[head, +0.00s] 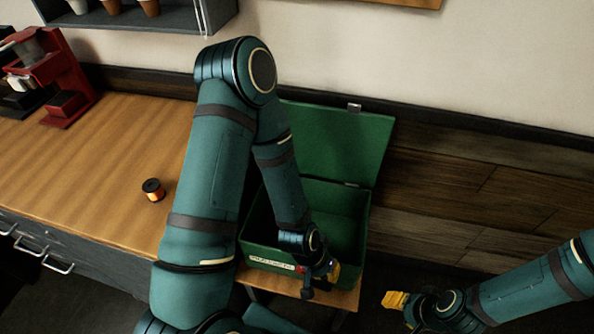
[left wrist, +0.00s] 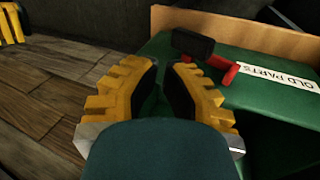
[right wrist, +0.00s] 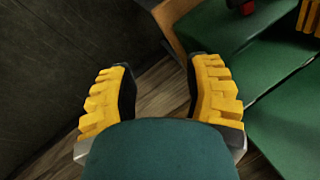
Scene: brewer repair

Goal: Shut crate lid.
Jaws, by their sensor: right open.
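A white label (head: 271,264) is on the crate's front; in the left wrist view the label (left wrist: 285,75) reads "OLD PARTS". A red and black piece (left wrist: 218,68) sits beside it. My left gripper (head: 325,275) is at the crate's front right corner, its fingers apart and empty. My right gripper (head: 397,300) is open and empty, to the right of the crate. My left arm hides part of the crate and lid.
An orange and black spool (head: 153,190) lies on the counter (head: 110,170) left of my left arm. A red machine (head: 70,80) stands at the far left. A shelf with cups (head: 180,18) hangs above. Floor is free right of the crate.

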